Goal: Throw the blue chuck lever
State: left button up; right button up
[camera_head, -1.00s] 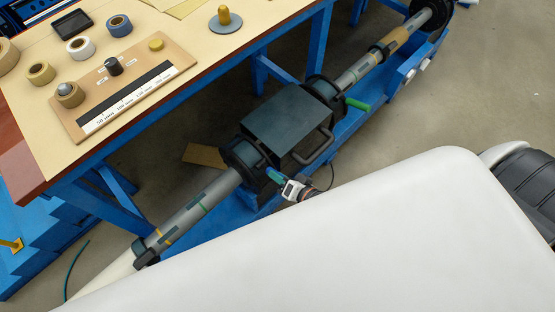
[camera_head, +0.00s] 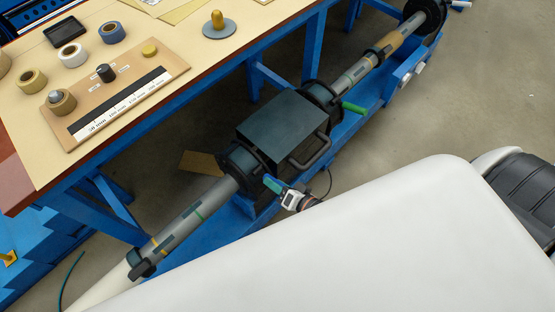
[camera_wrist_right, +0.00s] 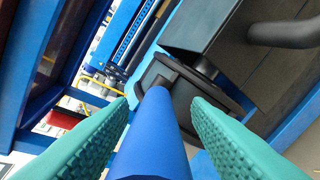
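The blue chuck lever (camera_wrist_right: 152,130) runs up the middle of the right wrist view, from the bottom edge to a dark chuck body. My right gripper (camera_wrist_right: 160,103) has its two green ridged fingers on either side of the lever, with gaps between them and it. The gripper is open around the lever. In the head view my right gripper (camera_head: 271,184) is at the near-left chuck (camera_head: 243,166) of the winder, where the lever is mostly hidden by it. My left gripper is not in view.
The winder's dark box (camera_head: 283,121) with its bent handle (camera_head: 312,154) is beside the gripper. A green lever (camera_head: 353,107) sticks out at the far chuck. The grey shaft (camera_head: 190,217) runs diagonally. A workbench (camera_head: 150,20) with tape rolls stands to the left.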

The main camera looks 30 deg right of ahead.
jog(key=v, duration=1.2)
dwell(0.5)
jog(key=s+d+f+n+g+h, duration=0.2)
jog(key=s+f+g, duration=0.1)
jog(key=f, duration=0.7)
jog(key=s+d+f+n+g+h, duration=0.1)
jog(key=s+d+f+n+g, duration=0.15)
jog(key=f, duration=0.75)
jog(key=s+a+f+n+g+h, duration=0.1)
jog(key=s+f+n+g, duration=0.4)
jog(key=s+f, duration=0.7)
jog(key=shift+s+f+g+h, duration=0.25)
jog(key=shift+s+g+h, duration=0.15)
jog(key=shift+s+g, duration=0.5)
